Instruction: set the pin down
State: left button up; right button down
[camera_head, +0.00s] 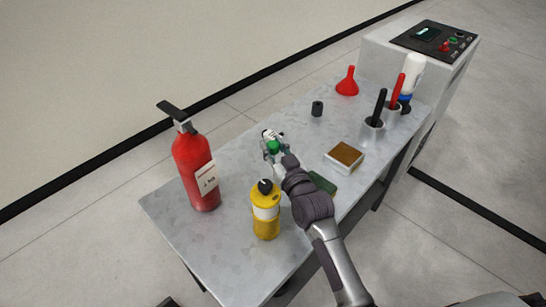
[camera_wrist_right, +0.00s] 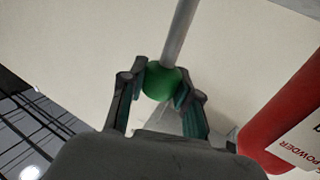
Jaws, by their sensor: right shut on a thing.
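My right gripper (camera_head: 272,143) is over the grey table (camera_head: 225,243), between the fire extinguisher and the middle of the table. In the right wrist view its fingers (camera_wrist_right: 162,88) are shut on the green ball end of the pin (camera_wrist_right: 163,83). The pin's straight grey metal rod runs from the ball past the top edge of that view. In the head view the green ball (camera_head: 273,147) shows small between the fingers; I cannot make out the rod there or tell its clearance from the table. My left gripper is not in view.
A red fire extinguisher (camera_head: 195,168) stands left of the gripper, a yellow bottle (camera_head: 266,226) in front. A green pad (camera_head: 322,183) and brown-filled tray (camera_head: 343,158) lie right. A black cylinder (camera_head: 317,109), red funnel (camera_head: 347,83) and tool cups (camera_head: 372,132) stand farther back.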

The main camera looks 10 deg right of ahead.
jog(key=shift+a+f, duration=0.2)
jog(key=shift+f, duration=1.9)
jog(key=shift+s, duration=0.1)
